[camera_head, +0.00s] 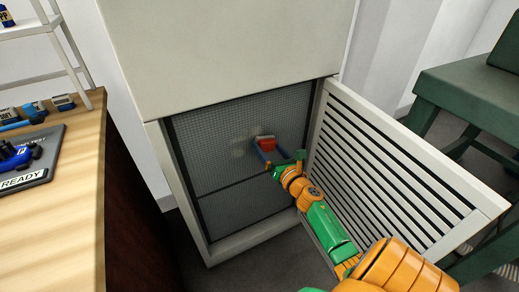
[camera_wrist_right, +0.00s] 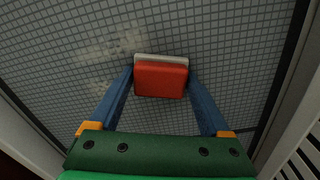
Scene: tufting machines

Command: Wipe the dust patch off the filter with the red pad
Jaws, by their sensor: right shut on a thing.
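The grey mesh filter (camera_head: 215,160) fills the opening of the cream cabinet, and it also spans the right wrist view (camera_wrist_right: 230,35). A pale dust patch (camera_head: 238,147) lies on the filter just left of the pad; in the right wrist view the patch (camera_wrist_right: 105,48) is left of the pad, smeared and uneven. My right gripper (camera_head: 264,150) is shut on the red pad (camera_wrist_right: 160,80), which has a pale backing on its far side. The pad is at or close to the filter face; I cannot tell whether it touches. My left gripper is not in view.
A slatted door (camera_head: 385,165) stands open on the right, close beside my right arm. A wooden table (camera_head: 65,215) at left holds a dark tray marked READY (camera_head: 40,170) and blue items. A green chair (camera_head: 460,90) stands at far right.

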